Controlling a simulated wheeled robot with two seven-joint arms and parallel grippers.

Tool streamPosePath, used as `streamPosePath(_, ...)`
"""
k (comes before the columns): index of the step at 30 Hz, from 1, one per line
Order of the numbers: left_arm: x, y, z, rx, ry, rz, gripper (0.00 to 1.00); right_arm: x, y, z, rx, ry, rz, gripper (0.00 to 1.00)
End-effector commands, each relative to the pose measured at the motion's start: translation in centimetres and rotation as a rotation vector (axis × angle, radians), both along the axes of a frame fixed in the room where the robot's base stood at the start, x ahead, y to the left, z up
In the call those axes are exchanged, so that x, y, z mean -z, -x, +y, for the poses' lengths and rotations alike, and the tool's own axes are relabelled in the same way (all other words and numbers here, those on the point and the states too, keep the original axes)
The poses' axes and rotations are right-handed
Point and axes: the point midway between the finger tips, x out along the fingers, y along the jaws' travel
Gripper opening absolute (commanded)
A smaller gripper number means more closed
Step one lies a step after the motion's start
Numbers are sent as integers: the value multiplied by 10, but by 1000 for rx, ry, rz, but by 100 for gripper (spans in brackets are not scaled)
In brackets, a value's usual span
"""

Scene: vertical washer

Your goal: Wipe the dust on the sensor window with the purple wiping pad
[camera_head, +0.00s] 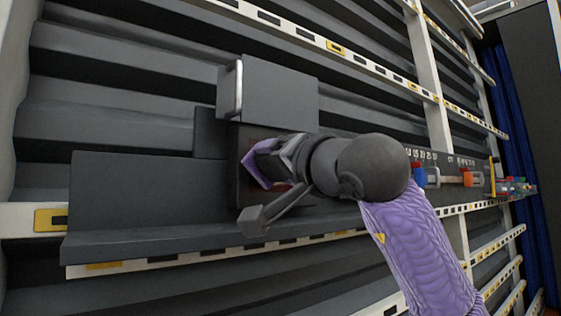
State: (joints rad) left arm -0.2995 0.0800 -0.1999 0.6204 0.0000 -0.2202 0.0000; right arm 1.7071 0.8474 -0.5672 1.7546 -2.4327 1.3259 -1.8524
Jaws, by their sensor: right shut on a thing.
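The purple wiping pad (253,177) is in my right gripper (270,165), held up against the front of a dark box on the shelf. The gripper is shut on the pad, and my wrist hides much of it. The sensor window (244,142) seems to be the dark reddish face of this box behind the pad; only slivers of it show. I cannot make out dust on it, nor tell whether the pad touches it. My left gripper is not in view.
A grey panel with a metal handle (239,88) stands raised above the box. A dark ledge (150,238) runs below it. To the right is a rail with a red and blue valve (420,175) and several coloured parts. Corrugated wall and pale beams lie behind.

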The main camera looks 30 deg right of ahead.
Motion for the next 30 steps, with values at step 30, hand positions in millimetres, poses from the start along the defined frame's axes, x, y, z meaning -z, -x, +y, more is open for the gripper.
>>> streamPosePath(30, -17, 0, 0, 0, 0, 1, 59, -1, -15, -26, 3, -1, 1, 26)
